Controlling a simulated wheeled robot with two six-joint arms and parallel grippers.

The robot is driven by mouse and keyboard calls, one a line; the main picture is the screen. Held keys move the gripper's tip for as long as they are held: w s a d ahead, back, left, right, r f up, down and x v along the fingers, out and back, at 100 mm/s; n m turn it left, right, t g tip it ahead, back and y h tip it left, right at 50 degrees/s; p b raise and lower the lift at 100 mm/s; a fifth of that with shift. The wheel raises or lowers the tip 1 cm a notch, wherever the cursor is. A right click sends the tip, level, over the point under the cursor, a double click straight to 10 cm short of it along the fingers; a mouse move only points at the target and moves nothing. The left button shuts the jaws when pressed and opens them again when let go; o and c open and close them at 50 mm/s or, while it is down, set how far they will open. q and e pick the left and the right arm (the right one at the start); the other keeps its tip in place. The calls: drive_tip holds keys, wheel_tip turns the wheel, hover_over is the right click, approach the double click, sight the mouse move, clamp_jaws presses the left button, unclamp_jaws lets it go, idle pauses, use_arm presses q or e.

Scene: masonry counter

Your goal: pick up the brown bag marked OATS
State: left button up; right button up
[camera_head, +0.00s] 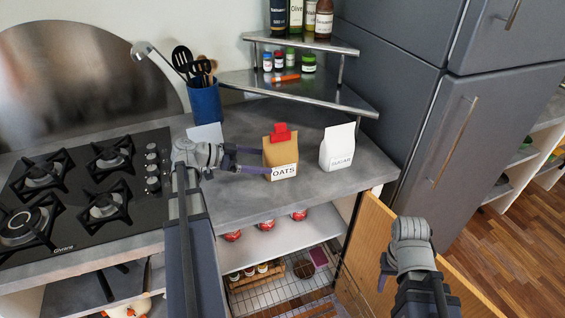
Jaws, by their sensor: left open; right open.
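The brown bag marked OATS (281,158) stands upright on the grey counter (240,197), with a red clip (281,132) on its top. My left gripper (250,160) comes in from the left at the bag's left side. Its purple fingers are open, one toward the back and one toward the front of the bag's left edge. I cannot tell whether they touch the bag. My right gripper (383,272) is open and empty at the lower right, in front of the counter and well away from the bag.
A white bag marked SUGAR (338,148) stands right of the oats. Behind are a metal corner shelf (300,92) with jars and bottles and a blue utensil holder (205,102). A gas hob (90,190) lies left. An open wooden door (375,235) is below the counter.

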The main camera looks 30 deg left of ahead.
sight(281, 164)
use_arm(q)
drive_tip(key=shift+w+d+f, duration=0.1)
drive_tip(key=shift+w+d, duration=0.05)
drive_tip(key=shift+d, duration=0.05)
drive_tip(key=shift+b+x, duration=0.55)
drive_tip(key=shift+x, duration=0.4)
drive_tip(key=shift+w+d+f+b, duration=0.15)
drive_tip(key=shift+d+f+b, duration=0.05)
drive_tip(key=shift+f+b, duration=0.1)
drive_tip(key=b+x, duration=0.2)
drive_tip(key=x, duration=0.2)
drive_tip(key=shift+w+f, duration=0.1)
drive_tip(key=shift+f, duration=0.15)
drive_tip(key=shift+w+d, duration=0.1)
clamp_jaws()
